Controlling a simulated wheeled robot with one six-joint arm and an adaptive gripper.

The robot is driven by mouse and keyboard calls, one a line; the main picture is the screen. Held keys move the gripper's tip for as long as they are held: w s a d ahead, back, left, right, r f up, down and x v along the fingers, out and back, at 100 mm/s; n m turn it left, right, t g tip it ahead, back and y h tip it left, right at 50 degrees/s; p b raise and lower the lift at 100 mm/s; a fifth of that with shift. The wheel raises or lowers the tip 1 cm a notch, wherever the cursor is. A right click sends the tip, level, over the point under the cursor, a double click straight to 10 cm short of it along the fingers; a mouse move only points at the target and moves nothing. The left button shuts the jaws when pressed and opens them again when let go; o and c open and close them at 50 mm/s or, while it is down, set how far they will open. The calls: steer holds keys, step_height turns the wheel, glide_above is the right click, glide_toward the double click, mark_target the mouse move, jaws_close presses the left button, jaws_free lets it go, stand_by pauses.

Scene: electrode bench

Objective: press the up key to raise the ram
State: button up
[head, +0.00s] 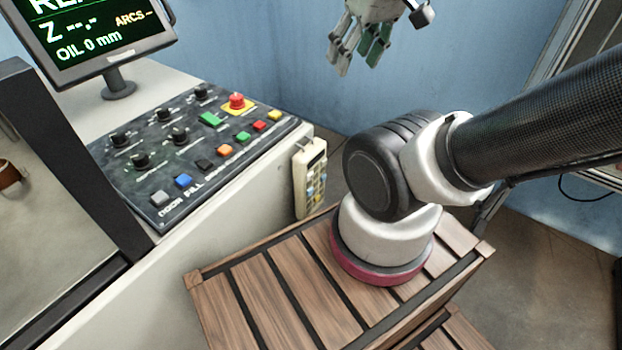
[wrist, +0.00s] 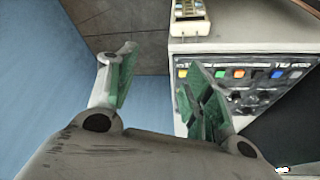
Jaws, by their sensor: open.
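The control panel (head: 190,150) is a dark sloped plate with a row of coloured square keys, several black knobs, a green key and a red mushroom button. A cream hand pendant (head: 309,178) with small keys hangs on the machine's right side; it also shows in the wrist view (wrist: 189,20). I cannot read which key is the up key. My gripper (head: 358,62) is open and empty, high near the blue wall, apart from the panel and pendant. In the wrist view my open fingers (wrist: 162,60) partly cover the panel's edge (wrist: 250,85).
A monitor (head: 95,35) reading "Z --.-" and "OIL 0 mm" stands on the machine at upper left. A slatted wooden crate (head: 270,290) stands in front, with my arm's base on it. The blue wall (head: 285,60) is behind. Air above the panel is clear.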

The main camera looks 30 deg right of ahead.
jaws_close()
stand_by(1.4)
